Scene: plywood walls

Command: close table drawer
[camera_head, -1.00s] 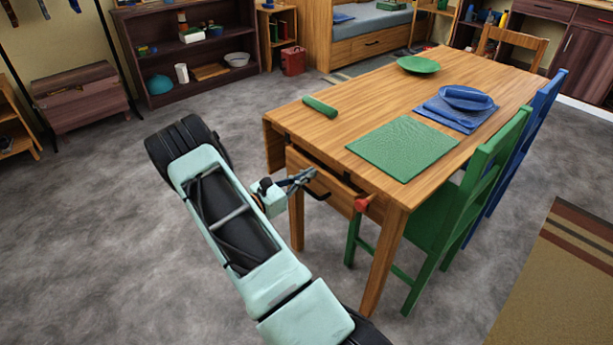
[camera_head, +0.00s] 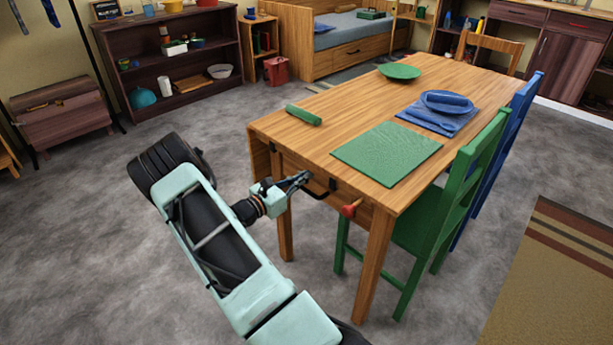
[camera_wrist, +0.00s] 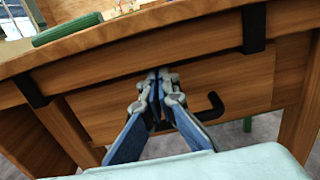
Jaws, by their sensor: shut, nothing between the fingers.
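The wooden table (camera_head: 290,128) has a drawer (camera_wrist: 245,82) in its near end. In the wrist view the drawer front sits under the tabletop edge, between two black brackets, and looks about flush with the frame. Its black bar handle (camera_head: 326,191) also shows in the wrist view (camera_wrist: 209,108), right of my fingers. My gripper (camera_head: 305,178) is shut and empty, its fingertips at the drawer front beside the handle. The wrist view shows the tips (camera_wrist: 160,75) together near the front's upper edge; whether they touch it is unclear.
A small red item (camera_head: 350,208) is near the handle. A green chair (camera_head: 470,180) stands right. Floor on the left is clear.

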